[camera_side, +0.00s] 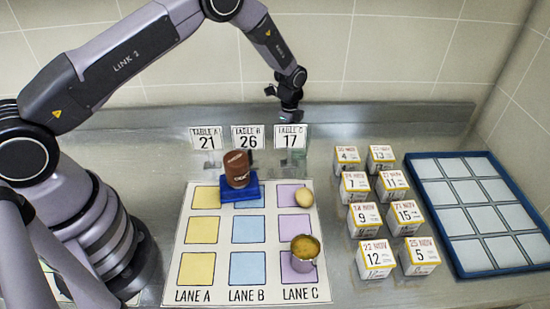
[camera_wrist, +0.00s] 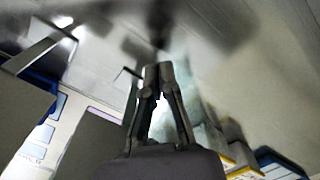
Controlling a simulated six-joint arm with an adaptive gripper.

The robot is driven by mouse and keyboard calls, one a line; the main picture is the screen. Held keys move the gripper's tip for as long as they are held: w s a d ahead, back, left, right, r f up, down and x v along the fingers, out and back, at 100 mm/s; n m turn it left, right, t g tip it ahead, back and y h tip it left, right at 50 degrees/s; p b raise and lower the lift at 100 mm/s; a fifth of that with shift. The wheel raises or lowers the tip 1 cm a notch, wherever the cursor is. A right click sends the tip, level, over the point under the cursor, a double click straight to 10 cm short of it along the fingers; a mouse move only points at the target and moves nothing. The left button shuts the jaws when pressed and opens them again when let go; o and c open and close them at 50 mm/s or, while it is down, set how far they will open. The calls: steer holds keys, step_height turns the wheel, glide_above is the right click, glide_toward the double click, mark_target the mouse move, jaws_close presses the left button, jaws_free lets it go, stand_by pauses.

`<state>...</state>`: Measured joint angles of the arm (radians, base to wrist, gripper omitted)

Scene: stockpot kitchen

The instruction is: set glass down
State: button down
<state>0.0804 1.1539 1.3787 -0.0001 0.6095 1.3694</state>
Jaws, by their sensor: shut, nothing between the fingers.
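I cannot pick out a drinking glass with certainty in either view. A pale, translucent greenish patch (camera_wrist: 183,128) shows behind the fingers in the wrist view; I cannot tell whether it is glass or a reflection. A metal cup with yellowish contents (camera_side: 304,252) stands upright in lane C, at the front of the mat.
The lane mat (camera_side: 224,240) bears a brown can (camera_side: 237,165) on a blue stand (camera_side: 247,192) and an egg-like object (camera_side: 304,197). Several dated boxes (camera_side: 362,216) stand to the right, beside a blue-rimmed tray (camera_side: 433,215).

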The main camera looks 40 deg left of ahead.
steer(key=shift+r, duration=0.1)
steer(key=s+a+r+n+t, duration=0.1)
steer(key=s+r+n, duration=0.25)
steer(key=r, duration=1.15)
steer(key=s+a+r+n+t, duration=0.15)
steer(key=s+r, duration=0.35)
steer(key=r, duration=0.9)
steer(key=s+a+r+n+t, duration=0.1)
steer(key=s+r+n, duration=0.2)
steer(key=s+r, duration=0.35)
steer(key=s+r+n+t, duration=0.1)
steer(key=s+r+n, duration=0.2)
steer(key=s, duration=0.6)
steer(key=s+n+t, duration=0.1)
steer(key=s+n, duration=0.4)
steer(key=s, duration=0.8)
steer(key=shift+s+a+f+n, duration=0.15)
steer(key=shift+a+f+n, duration=0.15)
steer(key=shift+a, duration=0.05)
